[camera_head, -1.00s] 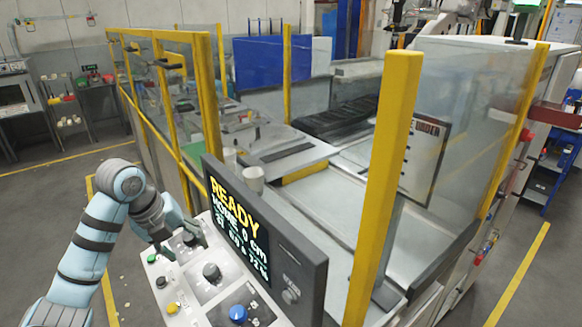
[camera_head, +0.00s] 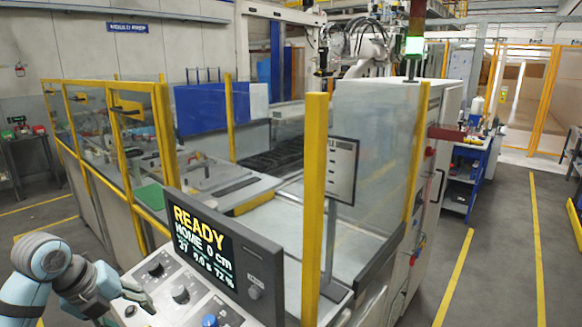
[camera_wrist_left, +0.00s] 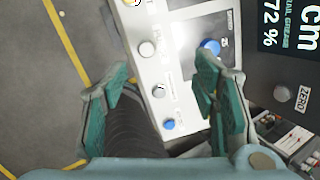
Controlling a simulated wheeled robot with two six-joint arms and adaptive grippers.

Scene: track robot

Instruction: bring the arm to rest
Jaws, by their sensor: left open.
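My left arm comes in at the lower left of the head view. Its gripper (camera_head: 130,311) is over the left end of a light control panel (camera_head: 171,312) with several knobs. In the left wrist view the gripper (camera_wrist_left: 162,70) is open, its two green-padded fingers wide apart. Nothing is held between them. The panel (camera_wrist_left: 147,62) lies beneath, with white knobs and blue buttons (camera_wrist_left: 209,47) showing. A dark ribbed cylinder, partly hidden, shows below the fingers. My right gripper is not in view.
A dark screen (camera_head: 215,252) reading "READY, HOME 0 cm" stands behind the panel. A fenced cell with yellow posts (camera_head: 314,200) and clear panes fills the middle. A blue shelf (camera_head: 466,170) stands at the right. The floor (camera_head: 490,270) at the right is clear.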

